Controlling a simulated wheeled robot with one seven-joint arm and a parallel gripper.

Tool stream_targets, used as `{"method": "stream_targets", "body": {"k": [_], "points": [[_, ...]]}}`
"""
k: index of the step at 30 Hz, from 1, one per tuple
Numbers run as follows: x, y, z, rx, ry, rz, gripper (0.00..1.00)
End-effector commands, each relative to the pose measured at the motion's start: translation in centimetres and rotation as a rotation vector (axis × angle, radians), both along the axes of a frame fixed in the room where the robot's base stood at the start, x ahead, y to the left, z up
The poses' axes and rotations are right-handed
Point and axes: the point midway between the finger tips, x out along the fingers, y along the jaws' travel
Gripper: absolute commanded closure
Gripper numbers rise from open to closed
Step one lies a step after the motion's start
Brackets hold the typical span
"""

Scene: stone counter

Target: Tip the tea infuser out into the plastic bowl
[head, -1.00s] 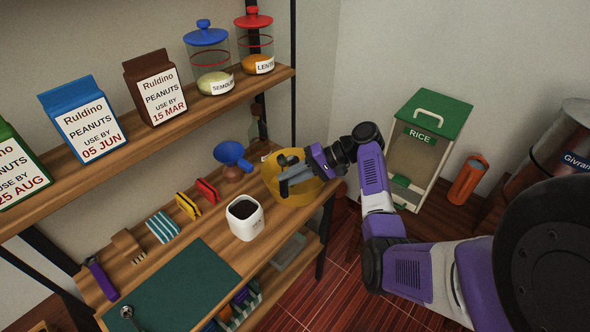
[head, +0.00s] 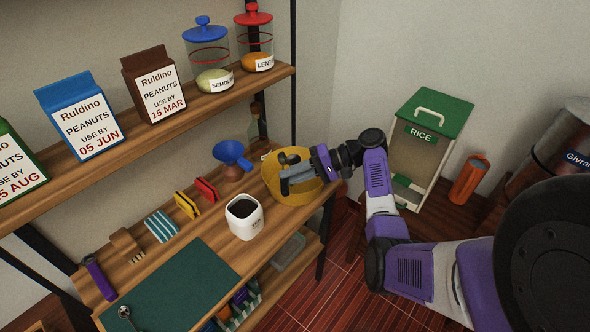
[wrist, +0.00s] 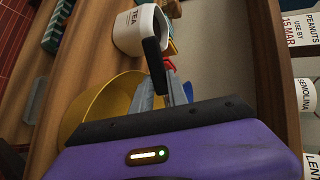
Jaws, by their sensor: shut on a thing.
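My gripper (head: 287,181) is over the yellow see-through plastic bowl (head: 312,190) at the right end of the counter. It is shut on a black-handled thing, which I take to be the tea infuser (head: 289,157). Its black handle (wrist: 153,62) sticks out between the grey fingers in the wrist view. The infuser's head is not clearly seen, so I cannot tell its tilt or what is in it. The bowl also shows below the fingers in the wrist view (wrist: 92,105).
Red (head: 206,190) and yellow (head: 186,205) clips stand left of the canister. A green mat (head: 172,285) with a small metal utensil (head: 125,313) lies at front left. A shelf (head: 190,113) with cartons and jars hangs above.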

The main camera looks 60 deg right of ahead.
Motion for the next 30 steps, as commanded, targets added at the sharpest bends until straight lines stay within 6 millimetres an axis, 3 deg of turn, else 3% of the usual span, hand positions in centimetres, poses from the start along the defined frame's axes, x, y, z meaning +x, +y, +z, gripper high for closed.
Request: {"method": "stream_targets", "body": {"k": [30], "points": [[-0.51, -0.34, 0.37, 0.062, -0.101, 0.000, 1.00]]}}
